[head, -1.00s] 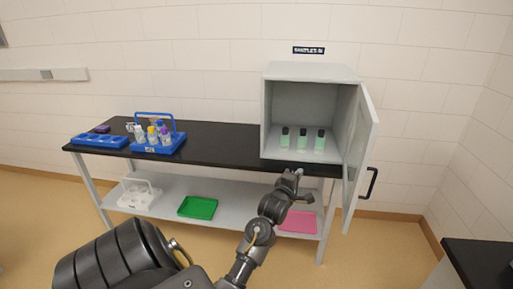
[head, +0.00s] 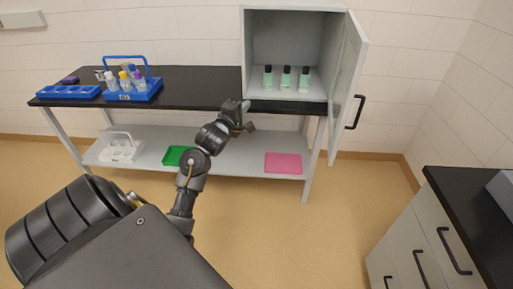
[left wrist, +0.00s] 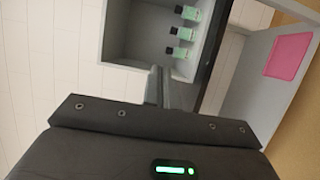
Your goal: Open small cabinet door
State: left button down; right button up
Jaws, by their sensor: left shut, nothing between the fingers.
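The small grey cabinet (head: 258,50) stands on the right end of the black-topped table. Its door (head: 347,75) is swung wide open to the right, with a black handle (head: 355,112) on its outer face. Three bottles with green contents and black caps (head: 286,78) stand inside. They also show in the left wrist view (left wrist: 181,34). My left gripper (head: 245,108) is shut and empty, in front of the table edge, below and left of the cabinet opening. It is apart from the door. In the left wrist view its fingers (left wrist: 158,85) are together. My right gripper is out of view.
A blue bottle carrier (head: 150,93) and a blue rack (head: 68,92) stand on the table's left. The lower shelf holds a white carrier (head: 121,151), a green tray (head: 176,156) and a pink tray (head: 284,163). A drawer unit (head: 420,235) stands at right; floor between is clear.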

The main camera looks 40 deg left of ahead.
pick_arm(q)
jog(key=d+f+m+g+h, duration=0.1)
jog(key=d+f+m+g, duration=0.1)
jog(key=f, duration=1)
jog(key=d+f+m+g+h+p, duration=0.1)
jog(key=d+f+m+g, duration=0.1)
jog(key=f, duration=1)
jog(key=shift+d+m, duration=0.85)
jog(key=shift+m, duration=0.05)
jog(key=shift+s, duration=0.1)
